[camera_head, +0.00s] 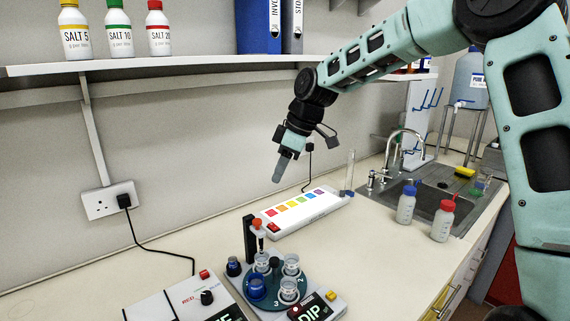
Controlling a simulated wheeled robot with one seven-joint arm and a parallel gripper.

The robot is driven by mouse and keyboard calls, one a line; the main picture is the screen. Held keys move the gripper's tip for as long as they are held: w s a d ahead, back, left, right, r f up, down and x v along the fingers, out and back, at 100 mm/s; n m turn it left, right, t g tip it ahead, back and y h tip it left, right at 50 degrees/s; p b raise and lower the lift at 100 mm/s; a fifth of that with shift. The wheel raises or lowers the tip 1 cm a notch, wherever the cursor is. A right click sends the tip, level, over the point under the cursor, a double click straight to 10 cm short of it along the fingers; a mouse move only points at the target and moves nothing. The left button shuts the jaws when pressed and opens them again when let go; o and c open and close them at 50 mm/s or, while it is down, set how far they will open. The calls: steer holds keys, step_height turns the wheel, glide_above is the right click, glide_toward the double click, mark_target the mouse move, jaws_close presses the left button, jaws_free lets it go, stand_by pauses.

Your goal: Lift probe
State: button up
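A thin upright probe with an orange-red top (258,226) stands at the back of the dip station (319,306), beside its black post (249,240). Its lower end is close to the glass cups on the round dark-green carousel, and I cannot tell whether it is inside one. My gripper (279,171) hangs above the bench, up and to the right of the probe and well apart from it. Its fingers point down and are seen nearly edge-on, so their opening is hidden. I see nothing held in it.
A white strip with coloured squares (302,208) lies behind the dip station. A control box (180,305) is at front left. Two wash bottles (405,204) (443,220) stand by the sink (428,197). A shelf (180,64) with bottles and binders runs above the bench.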

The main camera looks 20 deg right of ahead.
steer(key=shift+v, duration=1.55)
steer(key=s+a+f+m+g+h+b, duration=0.1)
steer(key=s+a+f, duration=0.2)
steer(key=s+a, duration=0.5)
steer(key=s+a+f+g+h+b, duration=0.1)
steer(key=s+a+f, duration=0.4)
steer(key=s, duration=0.4)
steer(key=s+f+m+h+b, duration=0.1)
steer(key=s+f+m, duration=0.2)
steer(key=s, duration=1.6)
step_height(320, 180, down, 2)
steer(key=shift+s, duration=0.2)
